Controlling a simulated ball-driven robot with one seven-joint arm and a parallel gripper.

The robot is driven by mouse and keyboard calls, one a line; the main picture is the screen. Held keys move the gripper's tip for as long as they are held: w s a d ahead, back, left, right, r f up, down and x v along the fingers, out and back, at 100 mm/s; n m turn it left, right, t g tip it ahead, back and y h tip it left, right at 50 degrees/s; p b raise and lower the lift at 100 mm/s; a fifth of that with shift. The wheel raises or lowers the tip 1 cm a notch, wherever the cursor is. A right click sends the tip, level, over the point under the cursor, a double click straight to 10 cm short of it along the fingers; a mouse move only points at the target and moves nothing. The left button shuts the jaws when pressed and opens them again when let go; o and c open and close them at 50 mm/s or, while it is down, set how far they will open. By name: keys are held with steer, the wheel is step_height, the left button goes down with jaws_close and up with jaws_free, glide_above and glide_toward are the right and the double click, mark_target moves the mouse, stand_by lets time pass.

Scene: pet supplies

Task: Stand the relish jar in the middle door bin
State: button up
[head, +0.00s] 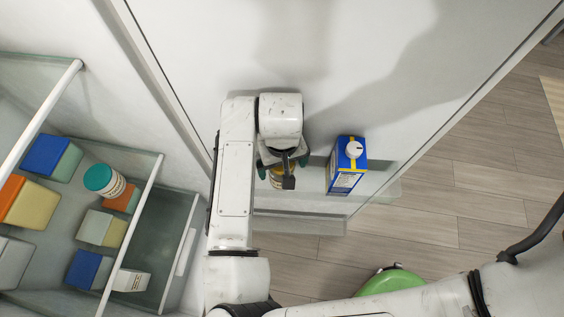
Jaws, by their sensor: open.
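My gripper (283,172) is low over the door bin (300,224) on the open fridge door. It is open, and its dark fingers lie around or just above a small jar with yellow-brown contents (275,181), likely the relish jar. My arm and gripper hide most of this jar, so I cannot tell whether it touches the bin floor or the fingers. The bin is clear-walled and runs along the door. I cannot tell from this view whether it is the middle one.
A blue and yellow carton (346,168) with a white cap stands in the bin, right of my gripper. On the fridge shelves at left are several boxes and a teal-lidded jar (103,181). A green object (393,283) is near the wooden floor (440,225).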

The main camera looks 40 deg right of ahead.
step_height(320, 180, up, 12)
steer(key=shift+r, duration=0.15)
stand_by(0.4)
steer(key=shift+s, duration=0.1)
